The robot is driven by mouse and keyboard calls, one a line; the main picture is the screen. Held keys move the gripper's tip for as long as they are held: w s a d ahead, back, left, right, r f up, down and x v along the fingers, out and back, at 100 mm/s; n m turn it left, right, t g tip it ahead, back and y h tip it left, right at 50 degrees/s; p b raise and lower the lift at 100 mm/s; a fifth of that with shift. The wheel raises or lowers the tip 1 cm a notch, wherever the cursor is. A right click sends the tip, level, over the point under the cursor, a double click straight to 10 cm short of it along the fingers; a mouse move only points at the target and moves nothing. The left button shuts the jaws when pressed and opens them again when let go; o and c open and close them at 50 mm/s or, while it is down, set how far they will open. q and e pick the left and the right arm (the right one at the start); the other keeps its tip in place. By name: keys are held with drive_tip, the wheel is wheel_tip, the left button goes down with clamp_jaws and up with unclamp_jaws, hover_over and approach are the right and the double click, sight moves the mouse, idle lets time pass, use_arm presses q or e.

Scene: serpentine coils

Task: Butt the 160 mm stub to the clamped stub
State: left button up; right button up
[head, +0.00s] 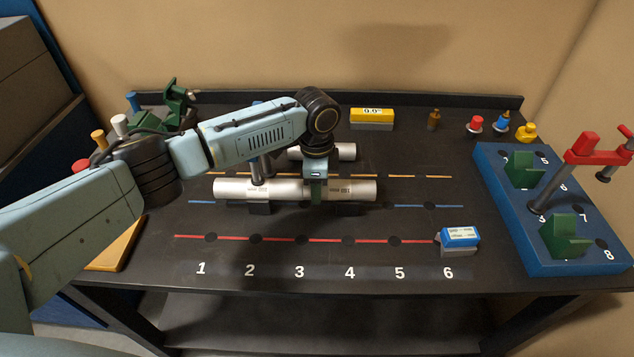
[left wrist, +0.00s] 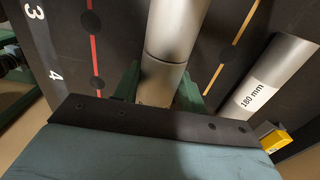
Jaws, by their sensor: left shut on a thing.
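Two silvery tube stubs lie end to end along the blue line in the head view. The left stub (head: 230,188) sits under a grey clamp post (head: 262,168). The right stub (head: 357,190) has a label that looks like 160 mm. My left gripper (head: 316,188) is shut around the right stub near its inner end. In the left wrist view, the far stub (left wrist: 178,25) and the held stub (left wrist: 163,78) are in line, with a thin dark seam between them. I cannot tell whether the faces fully touch. My right gripper is out of view.
A 180 mm stub (left wrist: 272,78) lies behind, also in the head view (head: 345,151). A blue block (head: 460,237) sits near 6, a yellow block (head: 372,114) at the back. A blue board (head: 530,255) with green blocks and a red-handled clamp (head: 590,150) stands right. The front strip is mostly clear.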

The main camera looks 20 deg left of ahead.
use_arm(q)
drive_tip(key=shift+a, duration=0.2)
drive_tip(key=o, duration=1.3)
drive_tip(key=shift+o, duration=0.7)
drive_tip(key=shift+s, duration=0.1)
